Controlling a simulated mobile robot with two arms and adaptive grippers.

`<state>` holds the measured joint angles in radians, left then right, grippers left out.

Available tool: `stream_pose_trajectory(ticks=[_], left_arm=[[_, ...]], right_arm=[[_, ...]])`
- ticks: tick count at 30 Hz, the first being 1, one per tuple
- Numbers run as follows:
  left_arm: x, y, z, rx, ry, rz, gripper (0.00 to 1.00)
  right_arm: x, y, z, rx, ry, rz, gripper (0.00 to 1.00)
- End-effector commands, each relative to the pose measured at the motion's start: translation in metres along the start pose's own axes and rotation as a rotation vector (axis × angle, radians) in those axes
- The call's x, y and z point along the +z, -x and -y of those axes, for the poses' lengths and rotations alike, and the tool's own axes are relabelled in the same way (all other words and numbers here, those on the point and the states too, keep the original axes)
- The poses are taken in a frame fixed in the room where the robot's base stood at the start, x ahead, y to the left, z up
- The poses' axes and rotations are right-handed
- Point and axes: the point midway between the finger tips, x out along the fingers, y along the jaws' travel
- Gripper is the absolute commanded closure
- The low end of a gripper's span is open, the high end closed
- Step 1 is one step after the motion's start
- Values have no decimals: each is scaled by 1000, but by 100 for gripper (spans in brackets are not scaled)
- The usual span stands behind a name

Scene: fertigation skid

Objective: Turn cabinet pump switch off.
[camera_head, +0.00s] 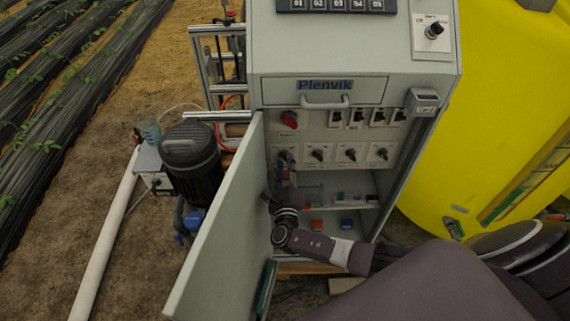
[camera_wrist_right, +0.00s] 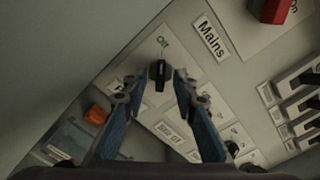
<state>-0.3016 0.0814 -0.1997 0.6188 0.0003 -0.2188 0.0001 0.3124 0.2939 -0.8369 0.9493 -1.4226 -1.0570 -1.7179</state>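The open cabinet (camera_head: 258,88) shows a panel with a row of several black rotary switches, one of them the second from the left (camera_head: 317,155). My right gripper (camera_head: 284,163) is at the leftmost switch and partly hides it. In the right wrist view a black knob (camera_wrist_right: 160,75) with an "Off" label above it shows between the spread fingertips of my right gripper (camera_wrist_right: 158,80). The fingers stand apart on both sides of the knob; I cannot tell whether they touch it. The knob's handle is roughly in line with the "Off" label. My left gripper is not in view.
The cabinet door (camera_head: 222,225) stands open at the left of my right arm. A red mains switch (camera_head: 289,119) and several breakers (camera_head: 356,118) sit above the knobs. A shelf (camera_head: 345,204) is below. A yellow tank (camera_head: 495,90) stands at the right.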

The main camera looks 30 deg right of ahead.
Motion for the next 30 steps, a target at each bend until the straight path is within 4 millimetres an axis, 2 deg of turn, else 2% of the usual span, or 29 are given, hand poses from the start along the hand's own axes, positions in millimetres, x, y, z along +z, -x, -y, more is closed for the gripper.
stream_pose_trajectory(ticks=[5,12,18,23,30], left_arm=[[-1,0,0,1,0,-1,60],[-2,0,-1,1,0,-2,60],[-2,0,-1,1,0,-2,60],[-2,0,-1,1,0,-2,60],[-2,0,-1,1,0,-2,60]], right_arm=[[-2,23,-1,3,-1,-2,74],[-2,76,-1,4,0,-2,74],[-1,107,-1,3,1,-2,74],[-1,117,0,1,1,-1,74],[0,119,0,1,1,-1,74]])
